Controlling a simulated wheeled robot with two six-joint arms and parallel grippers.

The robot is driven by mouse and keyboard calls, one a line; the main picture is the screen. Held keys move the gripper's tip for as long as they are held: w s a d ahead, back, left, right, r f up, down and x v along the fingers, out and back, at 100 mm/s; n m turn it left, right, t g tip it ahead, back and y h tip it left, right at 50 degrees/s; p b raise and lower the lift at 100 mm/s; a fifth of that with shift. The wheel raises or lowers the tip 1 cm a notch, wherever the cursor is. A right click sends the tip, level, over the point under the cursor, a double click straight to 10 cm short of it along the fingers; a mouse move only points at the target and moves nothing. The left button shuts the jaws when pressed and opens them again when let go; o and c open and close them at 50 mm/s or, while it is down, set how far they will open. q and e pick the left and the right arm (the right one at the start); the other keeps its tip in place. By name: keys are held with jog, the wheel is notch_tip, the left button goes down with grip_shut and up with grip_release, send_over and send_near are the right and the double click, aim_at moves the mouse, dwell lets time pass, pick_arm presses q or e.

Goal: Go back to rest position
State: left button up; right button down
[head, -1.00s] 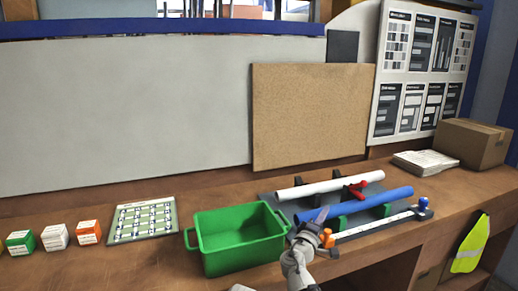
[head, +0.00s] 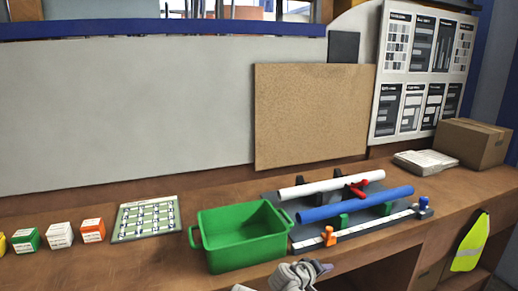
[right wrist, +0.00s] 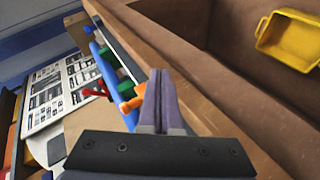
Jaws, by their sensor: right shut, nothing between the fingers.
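My right gripper (head: 318,268) is at the bottom middle of the head view, in front of the bench's front edge and apart from the things on it. In the right wrist view its two fingers (right wrist: 157,100) are together, with nothing between them. Part of another grey arm piece of mine shows at the bottom edge of the head view. My left gripper's fingers do not show.
On the wooden bench stand a green bin (head: 240,238), a rack with a white tube (head: 330,184) and a blue tube (head: 355,204), a ruler with an orange clamp (head: 329,236), several small boxes, and a cardboard box (head: 472,145). A yellow bin (right wrist: 288,40) shows in the right wrist view.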

jog(key=s+a+f+g+y, duration=0.4)
jog(key=s+a, duration=0.3)
jog(key=s, duration=0.2)
jog(key=s+a+f+g+y, duration=0.4)
jog(key=s+a+f, duration=0.3)
jog(key=s, duration=0.3)
jog(key=shift+s+a+f, duration=0.2)
jog(key=shift+s+f, duration=0.05)
jog(key=shift+s, duration=0.05)
dwell(0.8)
